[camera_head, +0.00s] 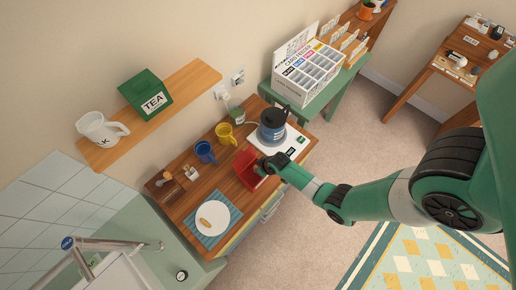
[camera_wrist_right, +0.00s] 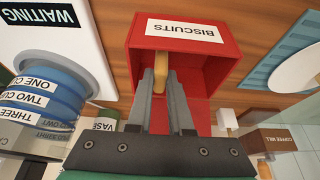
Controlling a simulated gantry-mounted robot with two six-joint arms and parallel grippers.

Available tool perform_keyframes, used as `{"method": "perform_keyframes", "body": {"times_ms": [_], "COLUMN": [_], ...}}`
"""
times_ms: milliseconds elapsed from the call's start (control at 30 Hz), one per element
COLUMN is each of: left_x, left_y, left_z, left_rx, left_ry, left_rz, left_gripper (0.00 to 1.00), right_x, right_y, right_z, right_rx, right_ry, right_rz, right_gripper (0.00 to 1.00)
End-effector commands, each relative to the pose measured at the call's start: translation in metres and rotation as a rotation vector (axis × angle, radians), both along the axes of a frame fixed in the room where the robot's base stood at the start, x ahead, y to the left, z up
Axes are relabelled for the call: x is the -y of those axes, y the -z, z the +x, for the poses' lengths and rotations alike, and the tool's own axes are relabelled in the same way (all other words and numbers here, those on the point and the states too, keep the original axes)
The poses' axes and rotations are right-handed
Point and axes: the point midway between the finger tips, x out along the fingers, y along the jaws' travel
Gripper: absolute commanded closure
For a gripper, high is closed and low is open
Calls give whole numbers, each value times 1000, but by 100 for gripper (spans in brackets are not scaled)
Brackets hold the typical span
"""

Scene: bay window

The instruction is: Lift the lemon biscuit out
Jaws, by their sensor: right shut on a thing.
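The red biscuit box (camera_head: 246,170) stands on the wooden counter, and its BISCUITS label shows upside down in the right wrist view (camera_wrist_right: 185,30). My right gripper (camera_head: 263,165) is at the box's open top. In the right wrist view its two grey fingers (camera_wrist_right: 164,82) are shut on a yellow-tan biscuit (camera_wrist_right: 161,66). The biscuit is at the box's mouth, near the labelled wall; I cannot tell whether its far end is still inside. A biscuit-like piece (camera_head: 204,222) lies on a white plate (camera_head: 216,211). My left gripper is not in view.
A dark kettle (camera_head: 272,127) on a white base (camera_head: 292,144) stands close behind the box. A blue mug (camera_head: 206,152) and a yellow mug (camera_head: 225,134) stand by the wall. The plate's blue mat (camera_head: 232,219) is at the front.

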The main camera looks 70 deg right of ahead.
Motion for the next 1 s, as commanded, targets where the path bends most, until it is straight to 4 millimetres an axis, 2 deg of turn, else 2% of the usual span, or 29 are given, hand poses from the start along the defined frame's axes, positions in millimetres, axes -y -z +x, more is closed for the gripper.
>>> {"method": "perform_keyframes", "body": {"times_ms": [800,1000], "left_x": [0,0], "left_y": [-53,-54], "left_z": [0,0], "left_rx": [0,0], "left_ry": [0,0], "left_rz": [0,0], "left_gripper": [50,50], "right_x": [0,0], "right_y": [-54,-55], "right_z": [0,0], "right_rx": [0,0], "right_ry": [0,0], "right_rz": [0,0], "right_gripper": [100,100]}}
